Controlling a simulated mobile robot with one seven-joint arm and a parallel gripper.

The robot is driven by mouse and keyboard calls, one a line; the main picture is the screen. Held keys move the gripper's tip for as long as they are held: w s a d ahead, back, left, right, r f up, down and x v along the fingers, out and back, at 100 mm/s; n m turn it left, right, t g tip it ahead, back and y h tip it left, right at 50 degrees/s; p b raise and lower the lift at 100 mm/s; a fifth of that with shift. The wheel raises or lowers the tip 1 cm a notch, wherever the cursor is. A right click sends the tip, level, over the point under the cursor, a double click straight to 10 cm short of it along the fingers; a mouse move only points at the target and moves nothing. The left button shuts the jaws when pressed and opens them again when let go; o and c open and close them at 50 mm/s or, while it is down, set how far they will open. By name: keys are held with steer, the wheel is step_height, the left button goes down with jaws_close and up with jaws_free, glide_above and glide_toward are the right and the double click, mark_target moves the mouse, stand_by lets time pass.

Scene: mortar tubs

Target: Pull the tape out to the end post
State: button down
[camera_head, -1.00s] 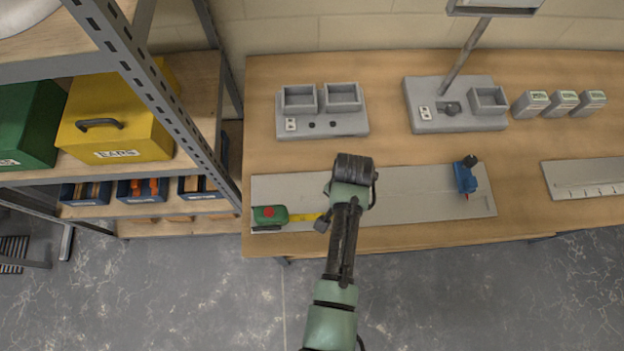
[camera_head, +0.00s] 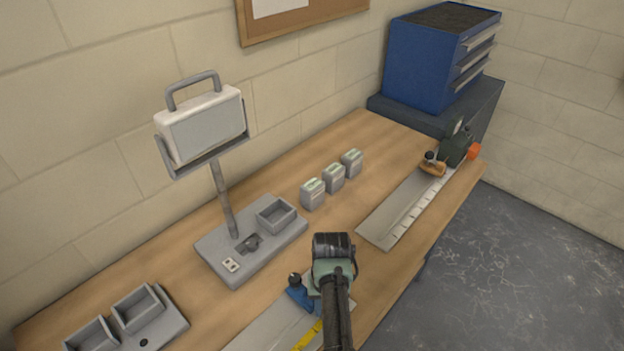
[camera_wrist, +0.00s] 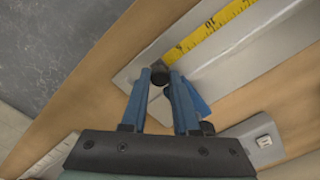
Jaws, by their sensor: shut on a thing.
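The yellow tape (camera_wrist: 212,32) runs out along the grey strip in the wrist view, with its dark end piece (camera_wrist: 158,71) between my fingertips. My gripper (camera_wrist: 160,82) is shut on that end. In the head view my wrist hides the fingers, and a short length of tape (camera_head: 307,336) shows beside my arm. The blue end post (camera_head: 299,292) with its black knob stands on the grey strip, close to the left of my wrist. A blue part (camera_wrist: 200,96) shows just behind the right finger, probably the post. The tape's green case is out of view.
A second strip with white marks (camera_head: 400,218) lies further along the bench. Several things stand behind: a grey lamp base (camera_head: 228,262), small grey boxes (camera_head: 334,179) and a double tray (camera_head: 140,310).

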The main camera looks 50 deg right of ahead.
steer(key=shift+d+b, duration=0.7)
steer(key=shift+d, duration=1.25)
steer(key=c, duration=0.9)
jaws_free()
step_height(320, 180, up, 13)
steer(key=shift+b, duration=0.5)
